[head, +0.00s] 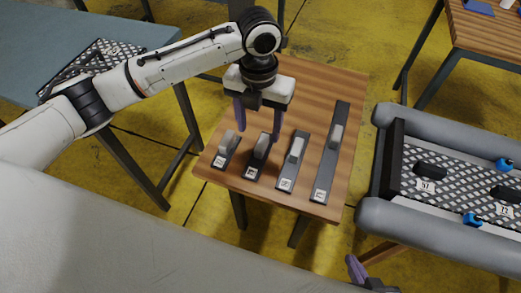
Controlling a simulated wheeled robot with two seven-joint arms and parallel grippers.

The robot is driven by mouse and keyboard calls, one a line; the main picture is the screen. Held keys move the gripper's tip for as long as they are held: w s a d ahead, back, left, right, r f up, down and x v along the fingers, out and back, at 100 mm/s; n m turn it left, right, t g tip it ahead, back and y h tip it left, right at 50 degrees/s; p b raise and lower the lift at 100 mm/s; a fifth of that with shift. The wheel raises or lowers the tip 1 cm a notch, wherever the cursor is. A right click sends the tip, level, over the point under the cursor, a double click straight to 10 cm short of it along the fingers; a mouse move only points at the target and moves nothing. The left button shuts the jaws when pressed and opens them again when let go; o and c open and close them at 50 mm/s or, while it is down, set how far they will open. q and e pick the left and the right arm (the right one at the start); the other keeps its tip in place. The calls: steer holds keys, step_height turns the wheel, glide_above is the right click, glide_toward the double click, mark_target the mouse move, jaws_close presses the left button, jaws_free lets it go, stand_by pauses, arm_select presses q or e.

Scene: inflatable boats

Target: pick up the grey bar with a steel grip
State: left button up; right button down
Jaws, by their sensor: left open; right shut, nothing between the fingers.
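Several dark grey bars lie side by side on a wooden table, each with a raised lighter grip and a white label at its near end. From left they are a short bar (227,147), a second bar (262,147), a third bar (289,173) and the longest bar (327,170). The second bar's grip looks darker than the others; which grip is steel I cannot tell for sure. My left gripper (260,134) is open, fingers pointing down, above the second bar, with nothing held. My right gripper (357,269) shows partly at the bottom edge, shut and empty, away from the bars.
The wooden table (318,95) is bare behind the bars. A grey inflatable boat (440,245) with a chequered floor stands to the right. A blue-grey table (40,50) with a chequered panel (95,62) is at the left. Another wooden table (490,35) is at the upper right.

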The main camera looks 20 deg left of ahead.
mark_target(260, 146)
arm_select(q)
step_height(260, 146, down, 4)
steer(key=f, duration=0.5)
steer(key=shift+w+f, duration=0.25)
steer(key=shift+f, duration=0.05)
steer(key=c, duration=1.2)
step_height(260, 146, up, 10)
steer(key=shift+f, duration=0.1)
steer(key=shift+r+p, duration=0.65)
steer(key=shift+p, duration=0.4)
